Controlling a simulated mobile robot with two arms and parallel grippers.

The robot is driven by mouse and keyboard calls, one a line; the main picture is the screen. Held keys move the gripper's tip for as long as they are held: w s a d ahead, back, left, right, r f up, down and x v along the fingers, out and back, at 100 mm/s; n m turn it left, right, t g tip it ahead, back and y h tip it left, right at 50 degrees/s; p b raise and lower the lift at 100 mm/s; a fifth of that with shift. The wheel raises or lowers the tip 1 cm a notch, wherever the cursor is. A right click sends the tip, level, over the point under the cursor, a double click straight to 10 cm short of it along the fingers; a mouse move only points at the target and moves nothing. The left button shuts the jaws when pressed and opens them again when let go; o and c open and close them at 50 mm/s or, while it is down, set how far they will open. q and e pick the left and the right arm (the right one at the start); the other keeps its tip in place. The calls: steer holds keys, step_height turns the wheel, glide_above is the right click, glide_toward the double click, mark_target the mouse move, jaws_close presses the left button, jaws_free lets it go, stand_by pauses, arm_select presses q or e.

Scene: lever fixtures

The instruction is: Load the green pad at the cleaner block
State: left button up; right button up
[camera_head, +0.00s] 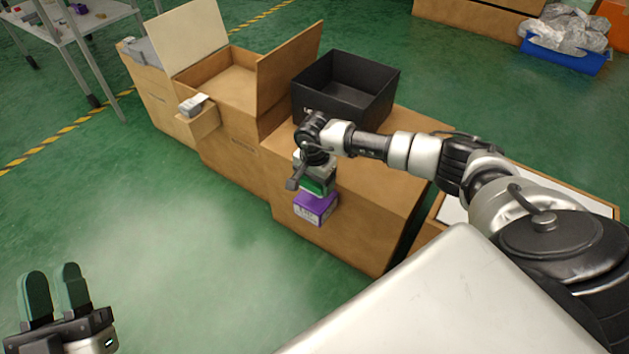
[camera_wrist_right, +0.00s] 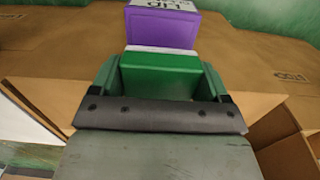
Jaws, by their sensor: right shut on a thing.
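My right gripper (camera_head: 316,174) is at the front of the middle wooden box, pointing down. In the right wrist view its green fingers (camera_wrist_right: 160,82) are shut on the sides of the green pad (camera_wrist_right: 160,75). The pad shows as a small green strip (camera_head: 317,186) in the head view. A purple block (camera_head: 316,208) with a pale printed label is just beyond the pad, and it also shows in the right wrist view (camera_wrist_right: 162,30). I cannot tell whether pad and block touch. My left gripper (camera_head: 54,287) is open and empty at the lower left.
A black open box (camera_head: 345,88) stands on the wooden box (camera_head: 335,235). To the left is an open carton (camera_head: 230,85) with raised flaps and a small ledge bearing a grey piece (camera_head: 193,105). A shelf (camera_head: 85,22) stands far left. The green floor at lower left is clear.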

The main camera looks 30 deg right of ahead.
steer(key=shift+r+p, duration=0.45)
steer(key=shift+r, duration=0.3)
arm_select(q)
steer(key=shift+w+a+f+g+y+p, duration=0.1)
steer(key=shift+w+f+g+y, duration=0.15)
steer(key=shift+f+g, duration=0.5)
steer(key=shift+w+a+f+g+y+p, duration=0.1)
steer(key=shift+w+f+g+y, duration=0.2)
steer(key=shift+f+g, duration=0.45)
steer(key=shift+w+a+f+g+y+p, duration=0.1)
steer(key=shift+w+f+g+y, duration=0.15)
steer(key=shift+f+g, duration=0.5)
arm_select(e)
steer(key=shift+r, duration=0.45)
